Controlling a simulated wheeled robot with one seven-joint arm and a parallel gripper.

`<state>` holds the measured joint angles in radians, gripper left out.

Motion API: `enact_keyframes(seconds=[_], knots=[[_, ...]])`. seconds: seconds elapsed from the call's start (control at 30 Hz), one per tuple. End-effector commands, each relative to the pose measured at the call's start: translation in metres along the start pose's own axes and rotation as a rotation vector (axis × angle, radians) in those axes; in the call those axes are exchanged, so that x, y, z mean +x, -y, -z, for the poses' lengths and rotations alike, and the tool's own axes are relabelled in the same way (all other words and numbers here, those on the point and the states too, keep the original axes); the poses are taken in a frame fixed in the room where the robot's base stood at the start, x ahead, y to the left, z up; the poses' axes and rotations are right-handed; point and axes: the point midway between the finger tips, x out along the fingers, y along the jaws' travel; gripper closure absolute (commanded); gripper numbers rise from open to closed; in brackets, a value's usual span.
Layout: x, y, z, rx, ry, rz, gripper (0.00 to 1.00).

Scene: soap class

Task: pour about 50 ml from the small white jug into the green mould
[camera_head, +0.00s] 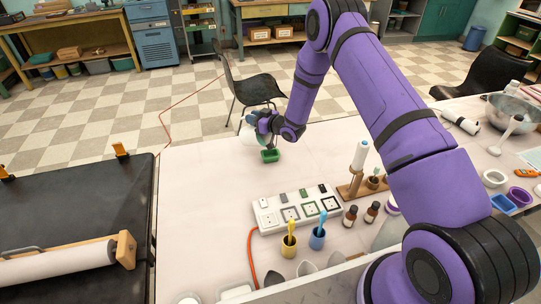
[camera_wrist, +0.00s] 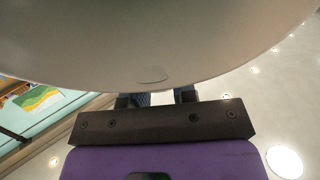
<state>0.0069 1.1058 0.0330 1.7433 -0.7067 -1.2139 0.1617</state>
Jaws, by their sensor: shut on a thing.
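The small white jug (camera_head: 249,134) is at the far end of the table, partly hidden behind my gripper (camera_head: 262,122). In the wrist view the jug (camera_wrist: 150,40) fills the top as a large pale curved surface. My gripper's dark fingers (camera_wrist: 158,98) are shut on it, with the contact mostly hidden. The green mould (camera_head: 270,156) sits on the white table just below and slightly right of the jug. The jug's exact tilt, its spout and any liquid cannot be made out. The inside of the mould is too small to read.
The table left of the mould is clear. A black chair (camera_head: 250,88) stands beyond.

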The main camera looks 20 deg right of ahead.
Motion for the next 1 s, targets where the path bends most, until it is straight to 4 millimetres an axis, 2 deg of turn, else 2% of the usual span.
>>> enact_keyframes(seconds=[1.0], knots=[[-0.013,0.0,0.003,0.001,-0.112,0.0,1.0]])
